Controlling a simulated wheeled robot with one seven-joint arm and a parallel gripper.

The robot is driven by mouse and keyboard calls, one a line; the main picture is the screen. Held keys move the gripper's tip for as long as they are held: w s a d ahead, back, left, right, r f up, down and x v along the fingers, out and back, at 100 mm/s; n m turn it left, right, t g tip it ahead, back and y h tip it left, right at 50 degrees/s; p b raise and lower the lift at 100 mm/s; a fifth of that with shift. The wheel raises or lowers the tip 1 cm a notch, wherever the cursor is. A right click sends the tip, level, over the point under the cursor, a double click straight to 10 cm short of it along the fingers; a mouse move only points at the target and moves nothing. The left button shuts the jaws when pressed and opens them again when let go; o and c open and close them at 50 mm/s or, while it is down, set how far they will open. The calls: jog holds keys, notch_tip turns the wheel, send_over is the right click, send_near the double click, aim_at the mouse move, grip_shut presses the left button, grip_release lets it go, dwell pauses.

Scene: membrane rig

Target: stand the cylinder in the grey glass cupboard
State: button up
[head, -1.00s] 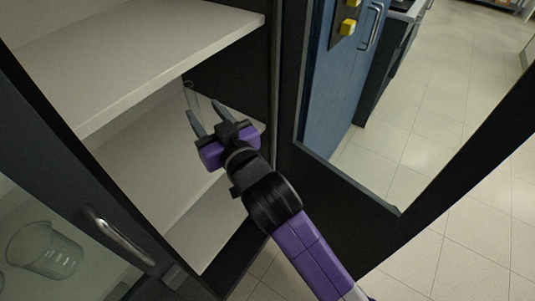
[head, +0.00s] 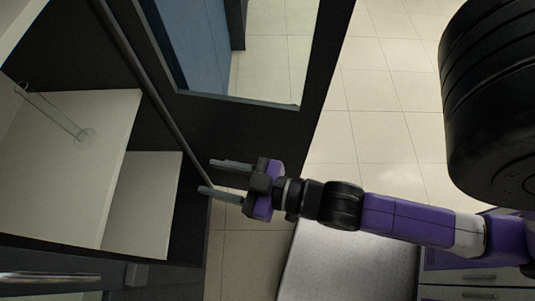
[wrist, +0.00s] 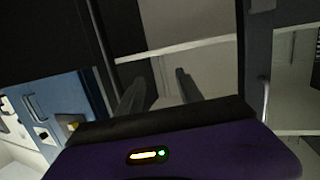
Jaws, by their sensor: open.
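The clear glass cylinder (head: 52,110) stands upright on a white shelf (head: 60,185) in the dark grey cupboard (head: 188,238), at the left of the head view. Its round foot rests on the shelf, apart from the shelf's front edge. My gripper (head: 207,177) is open and empty. It is outside the cupboard, to the right of the cylinder, with its fingers pointing left near the cupboard's front edge. In the wrist view my gripper (wrist: 160,76) shows two separate fingers with nothing between them. I cannot make out the cylinder there.
A dark-framed glass door (head: 272,140) stands open just beyond my gripper. Another door with a metal handle (head: 50,277) is at the lower left. A lower shelf (head: 143,205) looks bare. Tiled floor (head: 385,130) lies open to the right.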

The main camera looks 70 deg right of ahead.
jog(key=s+r+g, duration=0.1)
jog(key=s+r, duration=0.1)
jog(key=s, duration=1.1)
jog(key=shift+d+r+m, duration=0.2)
jog(key=shift+d+m, duration=0.1)
jog(key=shift+d, duration=0.05)
